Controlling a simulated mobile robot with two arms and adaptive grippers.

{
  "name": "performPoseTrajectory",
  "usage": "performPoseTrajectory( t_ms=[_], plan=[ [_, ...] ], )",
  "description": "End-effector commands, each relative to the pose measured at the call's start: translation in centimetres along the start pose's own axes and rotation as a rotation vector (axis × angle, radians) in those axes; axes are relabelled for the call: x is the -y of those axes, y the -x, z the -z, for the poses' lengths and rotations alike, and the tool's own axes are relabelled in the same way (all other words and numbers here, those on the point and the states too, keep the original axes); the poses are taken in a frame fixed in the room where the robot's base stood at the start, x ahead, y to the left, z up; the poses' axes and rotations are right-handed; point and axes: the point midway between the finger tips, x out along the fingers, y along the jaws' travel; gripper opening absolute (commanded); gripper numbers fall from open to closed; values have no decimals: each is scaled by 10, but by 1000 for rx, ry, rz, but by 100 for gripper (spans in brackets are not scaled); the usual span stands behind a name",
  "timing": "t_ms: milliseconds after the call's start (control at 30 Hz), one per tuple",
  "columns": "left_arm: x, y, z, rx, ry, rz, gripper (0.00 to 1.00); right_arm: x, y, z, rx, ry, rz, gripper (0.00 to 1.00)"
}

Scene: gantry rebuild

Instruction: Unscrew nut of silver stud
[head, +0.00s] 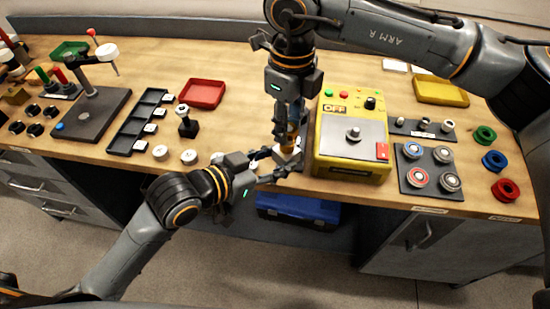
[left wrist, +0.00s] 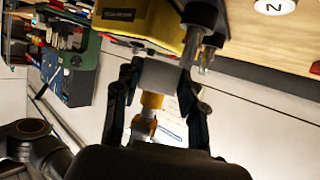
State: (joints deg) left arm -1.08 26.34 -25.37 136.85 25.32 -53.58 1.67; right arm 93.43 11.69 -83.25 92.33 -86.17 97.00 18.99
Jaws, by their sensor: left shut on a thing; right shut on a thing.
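My left gripper (head: 283,166) comes in low at the front edge of the bench. Its fingers are shut on a small grey block (head: 289,157). The block (left wrist: 160,75) also shows between the fingers in the left wrist view. There an orange piece (left wrist: 152,100) and a silver rod-like part (left wrist: 143,124) line up with it; I cannot tell how they join. My right gripper (head: 290,137) points down from above, directly over the block, shut on an orange-brass piece (head: 293,129). The fingers hide most of this piece, so I cannot make out the nut, the stud or its threads.
A yellow control box (head: 334,165) marked OFF stands close right of both grippers. A red tray (head: 202,93) lies behind. A blue toolbox (head: 298,211) is under the bench.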

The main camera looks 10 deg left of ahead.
Motion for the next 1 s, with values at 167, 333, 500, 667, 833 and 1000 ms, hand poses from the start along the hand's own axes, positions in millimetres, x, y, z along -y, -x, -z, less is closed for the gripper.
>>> performPoseTrajectory(
  t_ms=[167,333,500,667,833,1000],
  plan=[
    [0,1,3,-8,-1,0,0,0,0,0,-1,266,0,0],
    [0,1,3,-9,-1,0,0,0,0,0,-1,520,0,0],
    [0,1,3,-9,-1,0,0,0,0,0,0,774,-1,0],
    [0,1,3,-9,-2,0,0,0,0,0,1,1012,-1,0],
    [0,1,3,-9,-2,0,0,0,1,0,3,1265,-2,0],
    [0,1,4,-10,-2,0,0,0,1,0,3,1519,-2,0]
  ],
)
